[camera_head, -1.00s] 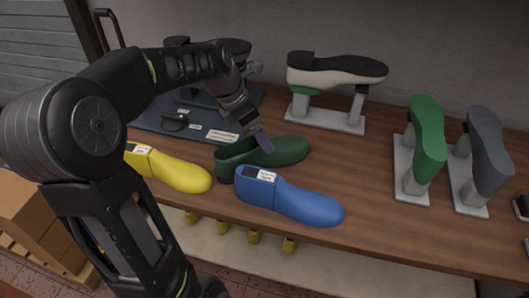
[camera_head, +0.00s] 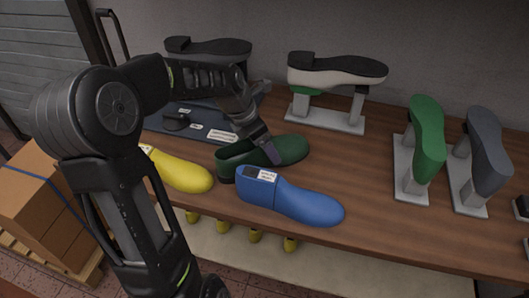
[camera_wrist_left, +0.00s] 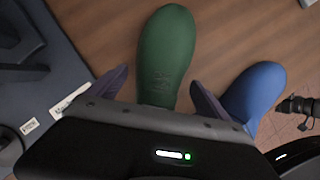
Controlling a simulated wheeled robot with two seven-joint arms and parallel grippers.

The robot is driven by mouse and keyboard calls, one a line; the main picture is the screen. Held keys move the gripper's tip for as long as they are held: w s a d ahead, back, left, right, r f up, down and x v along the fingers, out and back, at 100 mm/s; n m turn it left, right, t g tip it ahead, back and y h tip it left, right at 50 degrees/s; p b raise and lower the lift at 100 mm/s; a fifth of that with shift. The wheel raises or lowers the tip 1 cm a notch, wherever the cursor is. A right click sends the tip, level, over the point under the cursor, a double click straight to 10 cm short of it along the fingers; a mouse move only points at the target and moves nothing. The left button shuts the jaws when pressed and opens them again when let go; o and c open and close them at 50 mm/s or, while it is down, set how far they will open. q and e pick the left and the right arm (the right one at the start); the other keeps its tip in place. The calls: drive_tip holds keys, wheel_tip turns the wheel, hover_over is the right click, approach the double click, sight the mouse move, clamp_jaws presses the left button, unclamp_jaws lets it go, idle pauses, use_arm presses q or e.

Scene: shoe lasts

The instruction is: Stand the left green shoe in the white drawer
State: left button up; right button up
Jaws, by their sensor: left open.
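The dark green shoe (camera_head: 291,148) lies sole down on the wooden table, behind the blue shoe. It also shows in the left wrist view (camera_wrist_left: 167,50). My left gripper (camera_head: 272,154) is open and low over this shoe; in the left wrist view its two fingers (camera_wrist_left: 158,80) are on either side of the shoe. I cannot tell whether they touch it. The shoe's rear part is hidden by the gripper body in the wrist view. No drawer is clearly recognisable; a pale surface (camera_head: 330,262) shows below the table's front edge.
A blue shoe (camera_head: 300,207) lies close in front, near the right finger in the wrist view. A yellow shoe (camera_head: 182,174) lies left. Shoes stand sole up on stands behind and at right, including a green one (camera_head: 427,135). Bare table (camera_head: 365,180) lies between.

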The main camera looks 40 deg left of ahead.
idle(0.4)
use_arm(q)
clamp_jaws()
idle(0.9)
drive_tip(key=shift+r, duration=0.15)
wheel_tip(320, 180, up, 10)
drive_tip(key=shift+f, duration=0.1)
idle(0.7)
